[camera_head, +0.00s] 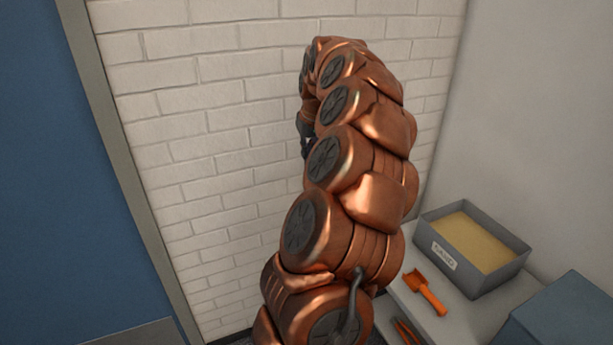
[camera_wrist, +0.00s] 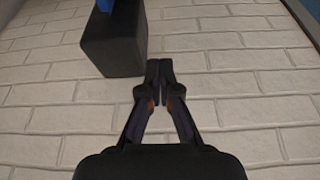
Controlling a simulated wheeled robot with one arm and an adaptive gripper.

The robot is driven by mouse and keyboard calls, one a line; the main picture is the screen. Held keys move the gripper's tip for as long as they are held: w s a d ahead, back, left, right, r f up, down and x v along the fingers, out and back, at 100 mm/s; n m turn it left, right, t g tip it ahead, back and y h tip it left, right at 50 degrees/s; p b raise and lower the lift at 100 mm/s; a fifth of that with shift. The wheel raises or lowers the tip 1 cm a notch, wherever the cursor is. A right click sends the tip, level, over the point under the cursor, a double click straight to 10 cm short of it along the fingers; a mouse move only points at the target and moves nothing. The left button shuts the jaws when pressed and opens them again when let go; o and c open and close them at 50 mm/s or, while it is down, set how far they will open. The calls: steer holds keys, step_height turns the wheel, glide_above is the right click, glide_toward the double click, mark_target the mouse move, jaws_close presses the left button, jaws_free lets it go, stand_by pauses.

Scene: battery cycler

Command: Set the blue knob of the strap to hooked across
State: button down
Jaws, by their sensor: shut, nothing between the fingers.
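In the wrist view, my gripper (camera_wrist: 159,75) is shut and empty, its two fingertips together in front of the white brick wall. A dark block (camera_wrist: 112,42) stands out to the upper left of the fingertips, apart from them or just beside them; I cannot tell the depth. A small blue piece (camera_wrist: 104,5) shows at the top edge above the block, cut off by the frame. It may be the blue knob, but too little shows to be sure. No strap can be made out.
In the head view, a grey bin (camera_head: 473,248) of yellowish grains sits on a pale bench (camera_head: 477,310) at the right. An orange scoop (camera_head: 426,291) and an orange-handled tool (camera_head: 408,332) lie beside it. A blue panel (camera_head: 70,180) fills the left. White brick wall (camera_head: 215,130) stands behind my arm.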

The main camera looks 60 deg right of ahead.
step_height(320, 180, down, 10)
steer(key=p, duration=0.3)
steer(key=shift+s+f+p, duration=0.15)
steer(key=shift+p, duration=0.2)
stand_by(0.3)
steer(key=shift+a, duration=0.2)
